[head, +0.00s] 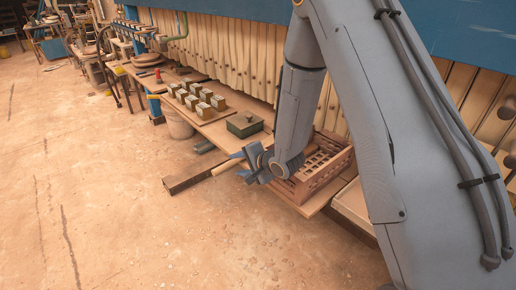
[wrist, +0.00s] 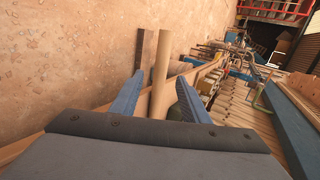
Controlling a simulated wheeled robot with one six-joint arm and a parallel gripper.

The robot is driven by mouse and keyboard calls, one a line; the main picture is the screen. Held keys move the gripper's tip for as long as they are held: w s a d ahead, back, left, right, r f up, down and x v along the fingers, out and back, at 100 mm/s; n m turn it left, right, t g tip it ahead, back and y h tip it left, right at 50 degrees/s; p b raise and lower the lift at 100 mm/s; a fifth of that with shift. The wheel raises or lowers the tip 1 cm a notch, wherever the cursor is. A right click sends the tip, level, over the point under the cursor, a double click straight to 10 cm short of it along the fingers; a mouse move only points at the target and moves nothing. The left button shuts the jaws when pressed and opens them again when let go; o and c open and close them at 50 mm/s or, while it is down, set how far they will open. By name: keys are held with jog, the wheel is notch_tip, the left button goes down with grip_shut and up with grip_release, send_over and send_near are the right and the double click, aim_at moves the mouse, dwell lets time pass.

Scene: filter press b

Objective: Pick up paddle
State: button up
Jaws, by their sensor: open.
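The paddle shows in the wrist view as a light tan wooden shaft (wrist: 161,72), seen lengthwise between my gripper's two blue fingers (wrist: 159,80). In the head view its pale end (head: 227,166) sticks out to the left of my gripper (head: 241,165), at the bench's front edge. My gripper is open, with a gap on both sides of the shaft. I cannot tell whether the shaft is fully down between the fingers. The rest of the paddle is hidden behind the gripper.
A dark beam (head: 187,180) lies beside the paddle. A brown slatted crate (head: 322,165) stands right of my gripper. A green lidded box (head: 244,124) and several small metal-topped blocks (head: 203,110) sit farther along the bench. The dirt floor in front is clear.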

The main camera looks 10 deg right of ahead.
aim_at(231, 164)
jog(key=shift+p+x, duration=0.55)
jog(key=shift+x, duration=1.7)
jog(key=shift+c, duration=0.5)
jog(key=shift+r, duration=0.1)
grip_shut()
